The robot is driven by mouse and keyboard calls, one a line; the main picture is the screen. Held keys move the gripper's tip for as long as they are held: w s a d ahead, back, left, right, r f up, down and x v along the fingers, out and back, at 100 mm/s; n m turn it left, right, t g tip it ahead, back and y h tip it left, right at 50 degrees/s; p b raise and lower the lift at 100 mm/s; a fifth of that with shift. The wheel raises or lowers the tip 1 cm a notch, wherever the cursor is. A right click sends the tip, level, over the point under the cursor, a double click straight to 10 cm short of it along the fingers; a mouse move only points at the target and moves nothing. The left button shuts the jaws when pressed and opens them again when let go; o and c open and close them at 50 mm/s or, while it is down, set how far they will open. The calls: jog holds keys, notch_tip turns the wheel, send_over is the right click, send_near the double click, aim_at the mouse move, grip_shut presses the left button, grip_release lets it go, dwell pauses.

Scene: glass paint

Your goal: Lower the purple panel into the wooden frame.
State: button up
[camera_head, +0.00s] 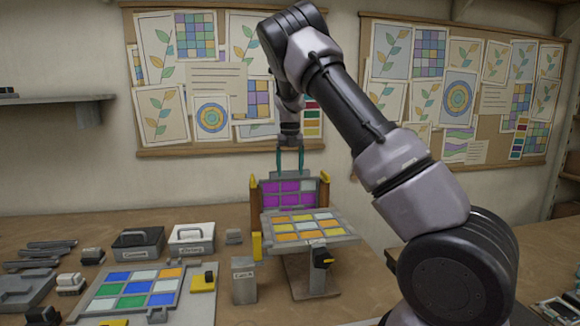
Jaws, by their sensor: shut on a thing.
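The purple panel (283,188) is an upright grey-edged grid of purple panes with a pale one at its right. My gripper (290,174) points down with its teal fingers at the panel's top edge, shut on it. The wooden frame shows as brown uprights with yellow tops, one at the left (255,198) and one at the right (323,195). The panel appears between these uprights. Its lower edge and the frame's base are hidden behind a yellow panel, so I cannot tell how deep it sits.
A yellow and white panel (306,229) rests tilted on a stand (311,277) in front of the frame. A blue, green and orange panel (134,289) lies front left. A dark box (138,243) and a white box (191,238) stand left. A grey block (244,281) stands near the stand.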

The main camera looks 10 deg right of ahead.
jog(key=shift+f, duration=0.95)
jog(key=o, duration=1.2)
jog(key=shift+f, duration=0.1)
jog(key=shift+r, duration=3.55)
